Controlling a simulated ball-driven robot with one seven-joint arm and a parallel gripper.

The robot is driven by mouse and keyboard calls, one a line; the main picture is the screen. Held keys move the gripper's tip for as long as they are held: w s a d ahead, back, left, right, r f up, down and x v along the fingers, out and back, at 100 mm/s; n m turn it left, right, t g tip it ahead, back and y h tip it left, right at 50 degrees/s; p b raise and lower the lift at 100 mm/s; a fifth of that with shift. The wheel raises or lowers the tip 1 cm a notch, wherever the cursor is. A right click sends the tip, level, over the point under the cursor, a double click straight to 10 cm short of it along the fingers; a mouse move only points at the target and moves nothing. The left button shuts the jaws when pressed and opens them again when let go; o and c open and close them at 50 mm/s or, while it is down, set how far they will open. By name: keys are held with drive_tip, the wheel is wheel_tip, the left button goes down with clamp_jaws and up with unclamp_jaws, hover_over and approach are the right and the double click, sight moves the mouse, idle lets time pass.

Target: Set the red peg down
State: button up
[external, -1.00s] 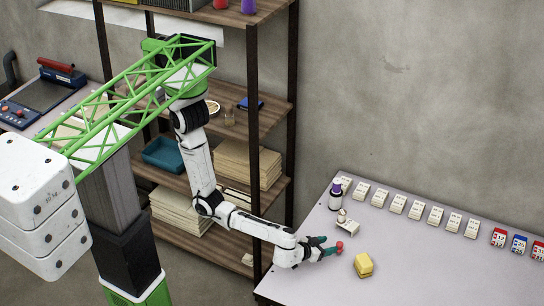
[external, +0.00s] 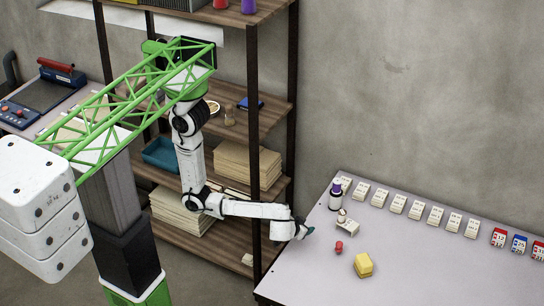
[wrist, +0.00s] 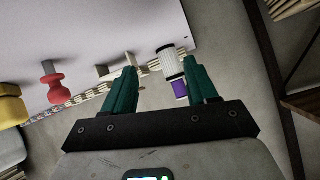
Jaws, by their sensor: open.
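The red peg (external: 339,247) stands on the grey-white table near its left end, in front of a small white block. It also shows in the wrist view (wrist: 58,90), at the left, clear of the fingers. My gripper (external: 308,232) is open and empty, to the left of the peg and apart from it, at the table's left edge. In the wrist view my gripper's green fingers (wrist: 165,88) are spread with nothing held between them.
A yellow block (external: 363,265) lies right of the peg. Several numbered cards (external: 398,204) line the back. The table's right front is clear. A wooden shelf (external: 262,195) stands left.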

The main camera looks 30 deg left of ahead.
drive_tip(key=w+a+f+n+g+y, duration=0.1)
drive_tip(key=w+a+g+y, duration=0.15)
drive_tip(key=a, duration=0.55)
drive_tip(key=w+a+f+n+g+y, duration=0.1)
drive_tip(key=w+a+g, duration=0.2)
drive_tip(key=a, duration=0.6)
drive_tip(key=s+a+r+n+g+h, duration=0.1)
drive_tip(key=s+a+r+g, duration=0.3)
drive_tip(key=a, duration=0.5)
drive_tip(key=shift+s+a+r+h, duration=0.25)
drive_tip(key=shift+s+a+h, duration=0.1)
drive_tip(key=shift+h, duration=0.5)
drive_tip(key=shift+g, duration=0.25)
